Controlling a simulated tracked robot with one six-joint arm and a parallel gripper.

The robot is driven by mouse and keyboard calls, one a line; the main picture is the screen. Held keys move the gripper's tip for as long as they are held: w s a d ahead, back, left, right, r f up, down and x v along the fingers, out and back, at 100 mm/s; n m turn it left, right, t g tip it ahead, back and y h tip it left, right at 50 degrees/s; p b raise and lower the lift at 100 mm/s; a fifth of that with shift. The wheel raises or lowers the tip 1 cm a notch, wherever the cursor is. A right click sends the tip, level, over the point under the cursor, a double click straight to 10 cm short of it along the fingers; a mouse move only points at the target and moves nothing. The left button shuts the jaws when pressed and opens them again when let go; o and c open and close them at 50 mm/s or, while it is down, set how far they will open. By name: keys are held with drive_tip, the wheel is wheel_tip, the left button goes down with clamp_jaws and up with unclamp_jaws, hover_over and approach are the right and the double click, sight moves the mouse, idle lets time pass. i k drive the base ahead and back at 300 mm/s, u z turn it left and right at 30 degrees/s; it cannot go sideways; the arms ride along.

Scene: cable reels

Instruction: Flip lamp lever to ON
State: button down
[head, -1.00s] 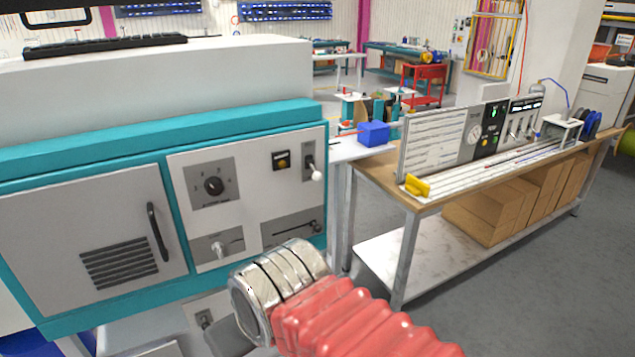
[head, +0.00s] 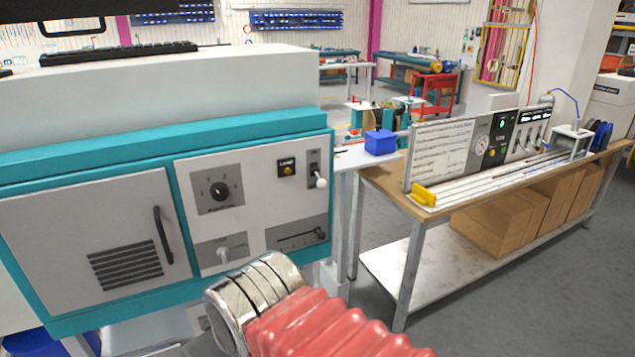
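The lamp lever (head: 320,182) is at the upper right of the light grey control panel (head: 251,160) on the teal cabinet. It has a white ball knob, which sits at the lower end of its dark slot plate. A small square amber lamp (head: 286,167) is just left of it, under a label. My arm, with a silver ribbed joint and red bellows, crosses the lower middle of the view. My gripper is out of view, so its fingers and their distance to the lever cannot be seen.
The panel also holds a rotary dial (head: 219,191), a lower-left knob (head: 223,255) and a slider (head: 299,235). A vented door with a dark handle (head: 163,235) is to the left. A workbench (head: 385,185) with a blue box (head: 380,142) nearby stands to the right.

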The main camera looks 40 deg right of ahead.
sight(321, 184)
drive_tip(key=u, duration=1.9)
drive_tip(key=k, duration=1.4)
drive_tip(key=z, duration=1.35)
